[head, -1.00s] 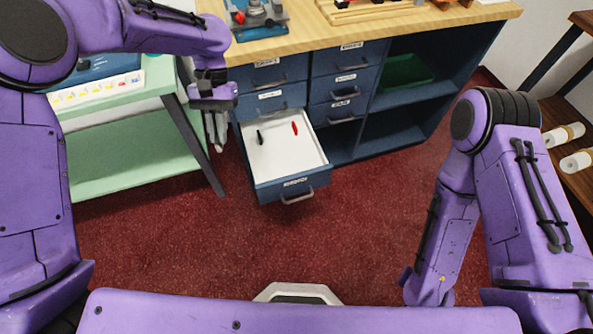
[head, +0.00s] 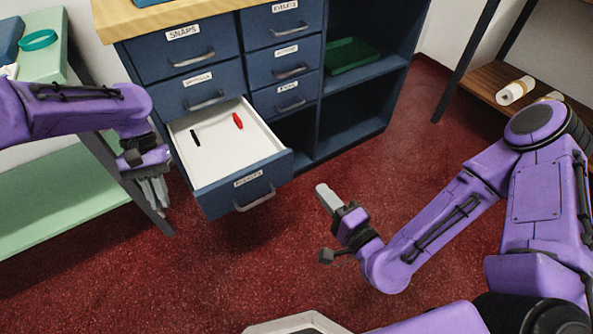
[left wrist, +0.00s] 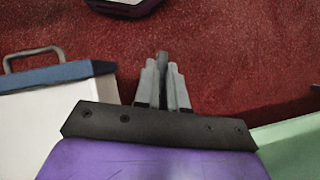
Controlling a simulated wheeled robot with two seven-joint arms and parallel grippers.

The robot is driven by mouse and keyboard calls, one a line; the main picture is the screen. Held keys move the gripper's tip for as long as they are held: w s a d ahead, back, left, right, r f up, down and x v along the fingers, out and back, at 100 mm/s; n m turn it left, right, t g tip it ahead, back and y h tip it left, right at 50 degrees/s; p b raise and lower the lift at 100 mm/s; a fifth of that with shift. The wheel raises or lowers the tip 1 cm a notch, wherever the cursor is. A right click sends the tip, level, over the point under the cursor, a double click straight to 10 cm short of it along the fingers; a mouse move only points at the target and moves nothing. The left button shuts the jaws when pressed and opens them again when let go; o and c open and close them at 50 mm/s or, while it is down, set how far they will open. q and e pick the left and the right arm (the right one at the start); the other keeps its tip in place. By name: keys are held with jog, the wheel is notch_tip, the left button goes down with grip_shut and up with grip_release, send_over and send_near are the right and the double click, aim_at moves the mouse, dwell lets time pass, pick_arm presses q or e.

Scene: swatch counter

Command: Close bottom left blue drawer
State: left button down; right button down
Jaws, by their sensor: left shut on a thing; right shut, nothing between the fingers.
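The bottom left blue drawer (head: 225,200) of the cabinet is pulled well out in the head view, its white inside showing. A red item (head: 238,121) and a black item (head: 195,138) lie in it. Its front and grey handle also show at the left of the left wrist view (left wrist: 60,72). My left gripper (head: 157,194) hangs just left of the drawer, apart from it, shut on a thin grey thing (left wrist: 162,62) I cannot identify. My right gripper (head: 322,190) is shut and empty, to the right of the drawer front and apart from it.
Closed labelled drawers (head: 190,57) sit above the open one. Open shelves with a green tray (head: 350,54) are to the right. A mint-green table (head: 50,200) stands close at left. Red carpet (head: 260,270) is clear before the cabinet.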

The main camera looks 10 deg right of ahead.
aim_at(292, 155)
jog(key=b+x, duration=0.1)
jog(key=x, duration=1)
jog(key=shift+w+f, duration=0.1)
jog(key=shift+f, duration=0.05)
jog(key=shift+w, duration=0.15)
